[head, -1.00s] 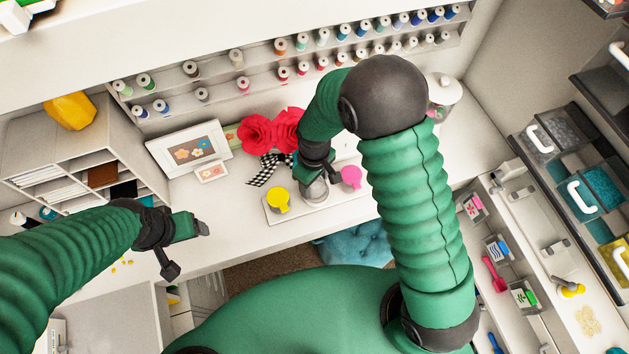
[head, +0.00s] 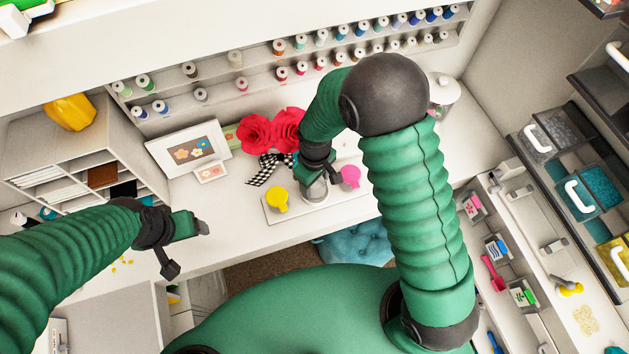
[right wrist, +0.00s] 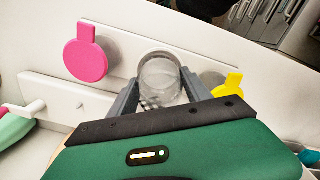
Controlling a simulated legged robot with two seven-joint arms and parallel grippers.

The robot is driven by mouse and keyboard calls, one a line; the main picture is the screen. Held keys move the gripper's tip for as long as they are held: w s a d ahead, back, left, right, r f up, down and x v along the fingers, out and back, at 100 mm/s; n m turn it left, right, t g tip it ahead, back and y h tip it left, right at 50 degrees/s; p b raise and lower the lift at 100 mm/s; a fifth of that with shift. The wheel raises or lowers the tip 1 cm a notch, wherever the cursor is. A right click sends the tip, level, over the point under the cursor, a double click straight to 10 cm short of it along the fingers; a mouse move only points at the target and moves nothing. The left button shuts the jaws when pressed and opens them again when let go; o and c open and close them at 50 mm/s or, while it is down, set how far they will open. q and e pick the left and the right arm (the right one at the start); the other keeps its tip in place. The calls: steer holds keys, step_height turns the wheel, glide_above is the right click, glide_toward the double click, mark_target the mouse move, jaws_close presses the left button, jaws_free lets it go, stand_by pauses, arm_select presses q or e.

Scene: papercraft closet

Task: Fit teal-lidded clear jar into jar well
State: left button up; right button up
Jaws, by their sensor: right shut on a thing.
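My right gripper (right wrist: 153,92) is shut on the clear jar (right wrist: 160,76), with a grey finger on either side of it. In the head view the jar (head: 315,190) shows below the right gripper (head: 317,171), over the white board (head: 338,208) between the yellow and pink discs. No teal lid can be made out on it. The jar well is hidden at the jar, so I cannot tell whether the jar is seated or just above. My left gripper (head: 188,249) is open and empty at the left, away from the board.
A yellow disc (head: 277,200) and a pink disc (head: 350,176) flank the jar closely. Red paper flowers (head: 258,134), a checked ribbon (head: 266,172) and a picture frame (head: 190,150) stand behind and to the left. The desk front left of the board is clear.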

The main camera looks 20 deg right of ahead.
stand_by(0.5)
steer(key=shift+f+b, duration=0.5)
steer(key=shift+f, duration=0.35)
steer(key=o, duration=1.6)
steer(key=shift+w+r, duration=0.1)
steer(key=shift+r, duration=0.3)
step_height(320, 180, up, 16)
steer(key=b, duration=0.2)
steer(key=shift+b, duration=0.35)
